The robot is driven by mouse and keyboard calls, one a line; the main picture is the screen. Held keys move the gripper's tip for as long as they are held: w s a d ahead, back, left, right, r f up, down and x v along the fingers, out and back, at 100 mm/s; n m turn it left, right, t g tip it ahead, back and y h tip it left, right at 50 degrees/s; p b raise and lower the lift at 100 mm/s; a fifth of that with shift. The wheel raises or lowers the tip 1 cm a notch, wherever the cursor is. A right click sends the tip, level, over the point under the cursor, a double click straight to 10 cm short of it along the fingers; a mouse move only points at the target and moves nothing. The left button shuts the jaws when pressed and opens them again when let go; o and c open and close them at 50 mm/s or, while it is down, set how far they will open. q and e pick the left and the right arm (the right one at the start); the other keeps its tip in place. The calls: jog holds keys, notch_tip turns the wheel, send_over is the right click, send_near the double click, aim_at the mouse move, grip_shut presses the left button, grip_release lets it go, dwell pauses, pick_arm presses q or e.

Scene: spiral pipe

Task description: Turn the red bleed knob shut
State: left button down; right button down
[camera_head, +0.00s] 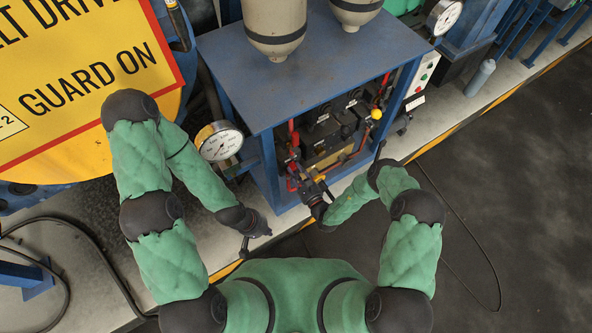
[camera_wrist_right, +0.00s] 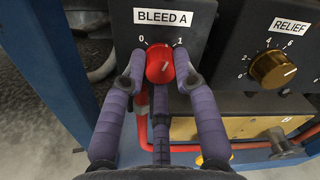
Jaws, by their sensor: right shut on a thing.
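In the right wrist view the red bleed knob (camera_wrist_right: 160,65) sits on a black panel under a label reading "BLEED A", between the marks 0 on its left and 1 on its right. My right gripper (camera_wrist_right: 160,58) is shut on the knob, one purple padded finger at each side. A small pale mark shows on the knob's face. In the head view my right gripper (camera_head: 308,183) reaches into the front of the blue cabinet, and the knob cannot be made out there. My left gripper (camera_head: 245,246) hangs left of the cabinet front, away from the knob; its jaw opening is unclear.
A brass relief knob (camera_wrist_right: 276,69) is to the right of the red knob. A red pipe (camera_wrist_right: 141,120) runs below. The blue cabinet (camera_head: 290,70) has a frame post (camera_wrist_right: 55,95) close to the left of my right fingers. A pressure gauge (camera_head: 219,141) stands left of the cabinet.

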jog(key=n+p, duration=0.1)
jog(key=n, duration=0.5)
jog(key=shift+n, duration=0.3)
jog(key=n+p, duration=0.1)
jog(key=n, duration=0.5)
jog(key=shift+n+y+p, duration=0.3)
jog(key=shift+y, duration=0.1)
jog(key=c, duration=1)
grip_release()
jog(key=shift+o, duration=0.2)
jog(key=v, duration=1.2)
